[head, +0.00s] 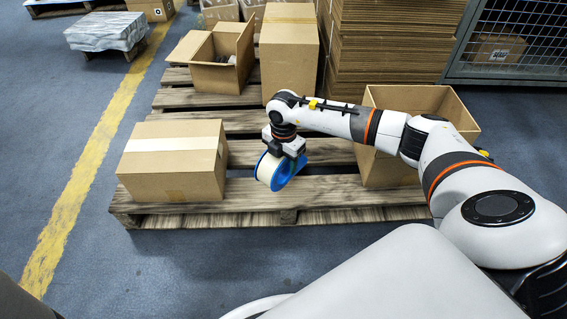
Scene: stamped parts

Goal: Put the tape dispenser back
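The tape dispenser (274,171) is blue with a roll of pale tape. It hangs below my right gripper (284,152), over the front part of the wooden pallet (330,191). My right arm reaches in from the right, and the gripper appears closed on the top of the dispenser. The fingertips are small and partly hidden by the dispenser. I cannot tell whether the dispenser touches the pallet. My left gripper is not in view.
A closed carton (172,161) sits at the pallet's front left. An open carton (398,167) stands at the right, partly behind my arm. Another open carton (220,72) and a tall closed carton (289,55) are at the back. Flat cardboard (385,40) is stacked behind.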

